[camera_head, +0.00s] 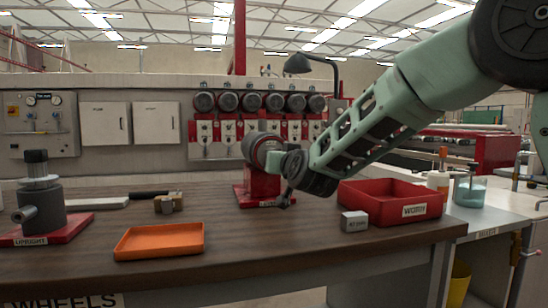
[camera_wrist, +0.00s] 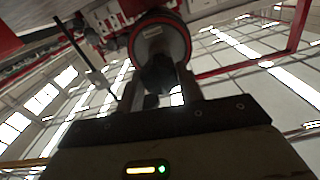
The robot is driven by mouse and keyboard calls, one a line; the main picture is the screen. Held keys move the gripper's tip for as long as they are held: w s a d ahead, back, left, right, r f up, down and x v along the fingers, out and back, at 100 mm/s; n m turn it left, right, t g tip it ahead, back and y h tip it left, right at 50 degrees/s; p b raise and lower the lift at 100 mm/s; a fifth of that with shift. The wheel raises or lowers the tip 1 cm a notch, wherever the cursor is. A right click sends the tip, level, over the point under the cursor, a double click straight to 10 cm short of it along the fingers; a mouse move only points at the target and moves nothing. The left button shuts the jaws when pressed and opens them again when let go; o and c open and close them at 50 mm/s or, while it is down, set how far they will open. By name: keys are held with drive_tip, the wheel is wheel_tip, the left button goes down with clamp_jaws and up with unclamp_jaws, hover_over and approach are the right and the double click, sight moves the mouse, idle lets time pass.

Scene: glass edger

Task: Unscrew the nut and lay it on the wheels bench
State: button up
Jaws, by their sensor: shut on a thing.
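The wheels bench (camera_head: 270,232) has a dark wood top and "WHEELS" lettering on its front. A red spindle stand (camera_head: 263,182) at its back middle carries a red and grey wheel (camera_head: 254,147) on a sideways axis. In the wrist view the wheel (camera_wrist: 183,38) faces me as a grey disc with a red rim. My gripper (camera_head: 279,162) reaches the wheel's right side. The wrist view shows its two fingers (camera_wrist: 160,85) closed on a dark nut (camera_wrist: 157,72) in front of the wheel's centre. The nut is hidden in the head view; I cannot tell whether it is still on the thread.
An orange tray (camera_head: 160,240) lies empty at the front left. A small grey block (camera_head: 354,221) and a red "WORN" bin (camera_head: 390,204) stand on the right. An upright stand (camera_head: 40,205) is at the far left. The bench middle is clear.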

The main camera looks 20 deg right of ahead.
drive_tip(key=shift+s, duration=1.5)
drive_tip(key=s, duration=1)
drive_tip(key=shift+b, duration=0.4)
drive_tip(key=shift+w+r, duration=0.1)
